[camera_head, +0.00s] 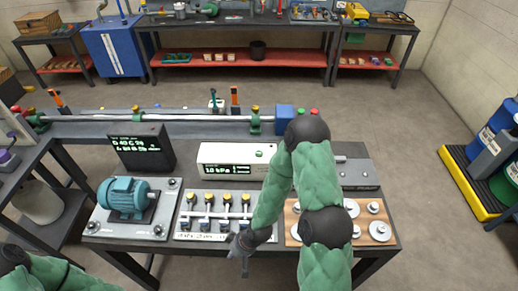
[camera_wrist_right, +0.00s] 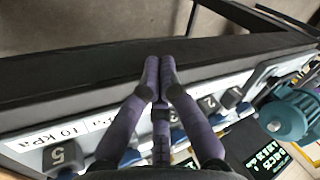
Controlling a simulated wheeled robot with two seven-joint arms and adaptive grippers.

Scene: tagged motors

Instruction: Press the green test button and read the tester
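A white box (camera_head: 237,160) with a small lit display reading about "1.0 kPa" stands mid-table in the head view, with a small green button (camera_head: 259,154) on its front. A black screen (camera_head: 141,148) with green text stands to its left; the text is too small to read surely. It also shows in the right wrist view (camera_wrist_right: 262,155). My right gripper (camera_head: 243,262) is at the table's front edge, by the panel with yellow knobs (camera_head: 214,217). In the right wrist view its fingers (camera_wrist_right: 160,65) are together with nothing seen between them. My left gripper is out of view.
A teal motor (camera_head: 126,197) sits on a plate at the left. A wooden board with metal weights (camera_head: 380,231) is at the right, partly behind my right arm. A long rail (camera_head: 180,118) runs along the back, with a blue block (camera_head: 284,117) on it.

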